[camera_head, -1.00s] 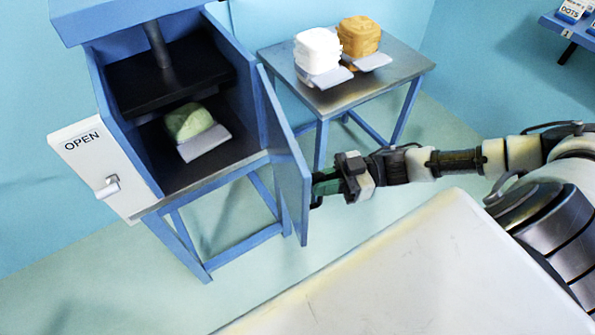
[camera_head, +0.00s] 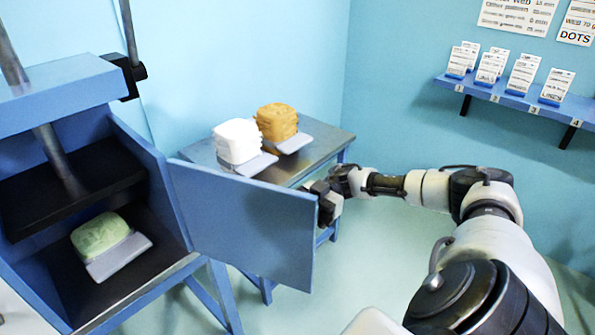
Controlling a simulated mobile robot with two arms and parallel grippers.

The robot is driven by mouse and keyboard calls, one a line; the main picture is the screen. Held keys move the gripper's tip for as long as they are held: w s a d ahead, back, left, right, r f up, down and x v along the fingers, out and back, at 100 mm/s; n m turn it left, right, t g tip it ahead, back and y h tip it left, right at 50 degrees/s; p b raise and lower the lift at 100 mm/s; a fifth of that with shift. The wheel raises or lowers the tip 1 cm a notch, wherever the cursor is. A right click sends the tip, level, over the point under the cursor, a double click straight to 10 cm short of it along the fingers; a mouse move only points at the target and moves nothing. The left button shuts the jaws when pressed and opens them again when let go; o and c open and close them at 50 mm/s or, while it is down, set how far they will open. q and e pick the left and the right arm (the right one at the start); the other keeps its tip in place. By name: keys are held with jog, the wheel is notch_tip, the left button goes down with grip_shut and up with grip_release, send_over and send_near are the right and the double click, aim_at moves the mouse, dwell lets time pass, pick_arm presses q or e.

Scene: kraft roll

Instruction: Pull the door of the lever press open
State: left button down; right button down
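The lever press (camera_head: 60,85) is a blue cabinet at the left with a dark plate inside. Its blue door (camera_head: 245,225) stands swung well out from the opening, hinged on the cabinet's right side, with its inner face toward me. My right gripper (camera_head: 326,203) is at the door's free edge, near its upper right corner. Its fingertips are hidden behind the door, so whether they are shut on a handle does not show. My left gripper is not in view.
A green block on a grey tray (camera_head: 120,257) sits inside the press. A metal table (camera_head: 318,150) behind the door holds a white stack (camera_head: 237,141) and an orange stack (camera_head: 276,122). A blue shelf with cards (camera_head: 515,97) is on the right wall.

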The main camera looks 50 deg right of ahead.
jog(key=shift+w+d, duration=0.1)
dwell(0.3)
jog(key=c, duration=1.1)
grip_release()
jog(key=shift+w, duration=0.1)
jog(key=shift+c, duration=0.2)
jog(key=d+b, duration=0.3)
jog(key=d, duration=0.7)
jog(key=shift+w+d, duration=0.25)
jog(key=shift+d, duration=0.1)
